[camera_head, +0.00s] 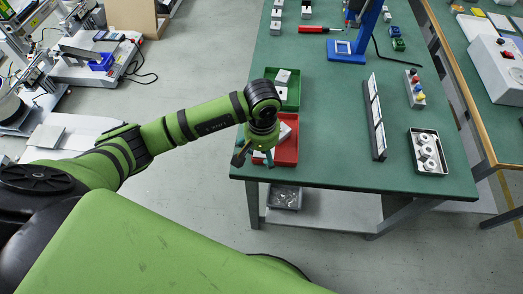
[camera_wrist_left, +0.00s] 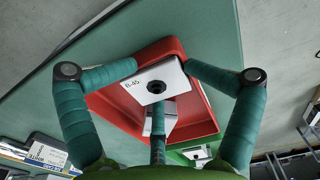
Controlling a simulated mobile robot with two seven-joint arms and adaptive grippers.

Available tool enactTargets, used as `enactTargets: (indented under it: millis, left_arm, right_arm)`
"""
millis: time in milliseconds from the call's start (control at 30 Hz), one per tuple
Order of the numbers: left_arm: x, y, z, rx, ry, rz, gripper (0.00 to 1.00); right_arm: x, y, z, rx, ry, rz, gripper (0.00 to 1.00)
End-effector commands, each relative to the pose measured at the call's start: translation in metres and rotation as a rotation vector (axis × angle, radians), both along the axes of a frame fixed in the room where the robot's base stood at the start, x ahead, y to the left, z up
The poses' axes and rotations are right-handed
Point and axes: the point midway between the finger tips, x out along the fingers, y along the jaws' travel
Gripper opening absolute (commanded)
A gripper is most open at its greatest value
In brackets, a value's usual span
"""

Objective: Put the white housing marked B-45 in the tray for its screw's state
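The white housing marked B-45 (camera_wrist_left: 141,91) shows in the left wrist view, with a dark round hole in its top face. It lies in the red tray (camera_wrist_left: 196,97), tilted in the picture. Another white housing lies partly hidden behind it in the same tray. My left gripper (camera_wrist_left: 161,68) is over the tray with its fingers spread around the B-45 housing; contact cannot be told. In the head view my left gripper (camera_head: 255,158) hangs at the near left table corner, over the red tray (camera_head: 288,152). My right gripper is out of view.
A green tray (camera_head: 293,101) with white housings stands just behind the red one. A blue stand (camera_head: 346,52), a red-handled screwdriver (camera_head: 313,29), a long upright panel (camera_head: 375,118) and a tray of white round parts (camera_head: 428,152) are on the table (camera_head: 335,160). A grey bin is below.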

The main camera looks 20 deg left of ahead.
Motion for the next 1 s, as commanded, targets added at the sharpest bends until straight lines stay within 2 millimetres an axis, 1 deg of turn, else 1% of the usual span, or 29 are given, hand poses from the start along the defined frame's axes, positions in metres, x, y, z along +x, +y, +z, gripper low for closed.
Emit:
enactTargets:
  millis: [33,233,367,400,467,700,800,900,1000]
  left_arm:
    - [-0.002,-0.001,-0.002,-0.002,0.004,-0.001,0.56]
    - [-0.001,-0.001,-0.001,-0.003,0.003,-0.001,0.56]
    - [-0.001,-0.002,0.007,-0.004,0.001,-0.002,0.56]
    - [0.001,-0.001,0.011,-0.004,-0.003,-0.002,0.56]
    - [0.001,-0.001,0.022,-0.003,-0.006,-0.003,0.56]
    - [0.001,-0.001,0.076,-0.002,-0.008,-0.003,0.56]
    - [0.001,-0.001,0.096,-0.003,-0.006,-0.002,0.56]
    - [0.001,-0.001,0.111,-0.002,-0.004,-0.002,0.56]
    - [0.000,-0.001,0.120,-0.003,-0.002,-0.001,0.56]
  right_arm:
    - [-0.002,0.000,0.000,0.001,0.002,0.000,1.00]
    - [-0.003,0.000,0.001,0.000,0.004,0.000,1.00]
    - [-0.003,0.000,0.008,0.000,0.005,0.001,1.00]
    - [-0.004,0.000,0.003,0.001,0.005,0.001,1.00]
    - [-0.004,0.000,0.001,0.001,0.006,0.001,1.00]
    - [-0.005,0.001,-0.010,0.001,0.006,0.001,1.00]
    - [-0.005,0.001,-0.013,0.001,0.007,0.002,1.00]
    - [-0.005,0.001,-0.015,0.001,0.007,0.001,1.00]
    - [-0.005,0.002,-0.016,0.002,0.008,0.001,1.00]
